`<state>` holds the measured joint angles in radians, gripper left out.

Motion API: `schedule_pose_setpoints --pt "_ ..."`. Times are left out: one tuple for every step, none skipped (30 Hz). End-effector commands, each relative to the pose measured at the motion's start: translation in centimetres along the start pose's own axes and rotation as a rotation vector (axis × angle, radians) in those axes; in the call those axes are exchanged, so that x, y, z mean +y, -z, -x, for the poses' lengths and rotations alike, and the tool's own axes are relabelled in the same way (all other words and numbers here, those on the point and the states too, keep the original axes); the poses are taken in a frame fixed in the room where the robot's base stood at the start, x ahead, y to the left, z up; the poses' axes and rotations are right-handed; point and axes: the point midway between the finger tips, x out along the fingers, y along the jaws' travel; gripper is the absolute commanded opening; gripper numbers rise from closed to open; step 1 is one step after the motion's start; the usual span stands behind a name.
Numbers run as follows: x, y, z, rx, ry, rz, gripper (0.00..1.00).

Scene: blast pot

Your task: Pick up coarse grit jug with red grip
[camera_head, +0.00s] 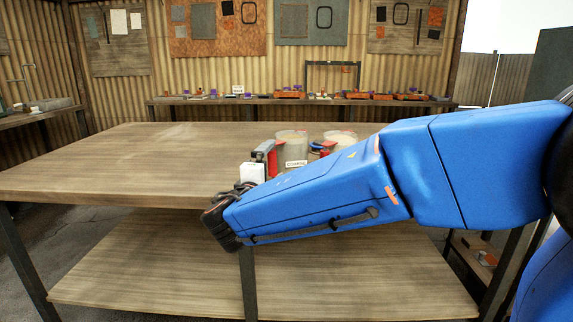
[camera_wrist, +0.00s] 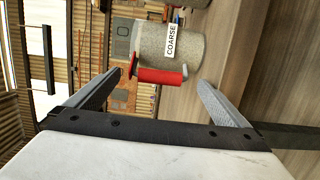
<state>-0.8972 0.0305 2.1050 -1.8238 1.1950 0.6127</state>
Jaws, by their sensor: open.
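The coarse grit jug (camera_head: 291,142) stands on the workbench in the head view, a pale grit-filled vessel with a white "COARSE" label. Its red grip (camera_head: 272,160) faces my gripper. In the wrist view the jug (camera_wrist: 186,47) appears sideways at the top, with the red grip (camera_wrist: 160,76) in front. My gripper (camera_wrist: 159,78) is open, one finger on each side of the red grip in the picture. I cannot tell whether the grip is fully between the fingertips. In the head view my forearm hides part of the scene right of the jug.
A second jug (camera_head: 341,136) stands close to the right, partly hidden by my arm. The workbench (camera_head: 120,165) is clear to the left. A back shelf (camera_head: 220,101) holds several small items. Boards (camera_head: 218,28) hang on the corrugated wall.

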Motion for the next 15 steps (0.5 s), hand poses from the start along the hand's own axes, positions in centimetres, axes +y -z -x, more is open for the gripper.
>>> schedule_pose_setpoints --pt "0.0 0.0 -0.3 -0.001 0.0 0.0 1.0" --pt "-0.1 0.0 -0.6 -0.001 0.001 0.0 1.0" --pt "-0.1 0.0 -1.0 -0.002 0.001 0.0 1.0" --pt "-0.1 -0.1 -1.4 -0.003 0.001 0.0 1.0" --pt "-0.1 0.0 -1.8 -0.004 0.001 0.0 1.0" --pt "-0.1 0.0 -2.4 -0.003 0.0 0.0 1.0" --pt "-0.1 0.1 -2.8 -0.003 0.0 0.0 1.0" --pt "-0.1 0.1 -3.3 -0.003 0.0 0.0 1.0" --pt "-0.1 0.1 -3.8 -0.004 0.0 0.0 1.0" --pt "-0.1 0.1 -4.2 -0.003 0.0 0.0 1.0" --pt "-0.1 0.1 -4.5 -0.003 0.001 0.0 1.0" --pt "-0.1 0.1 -4.7 -0.002 0.001 0.0 1.0" --pt "-0.1 0.1 -4.9 -0.002 0.001 -0.001 1.0" --pt "-0.1 0.1 -5.0 -0.001 0.001 -0.001 1.0" --pt "-0.1 0.1 -5.0 -0.001 0.001 -0.001 1.0"
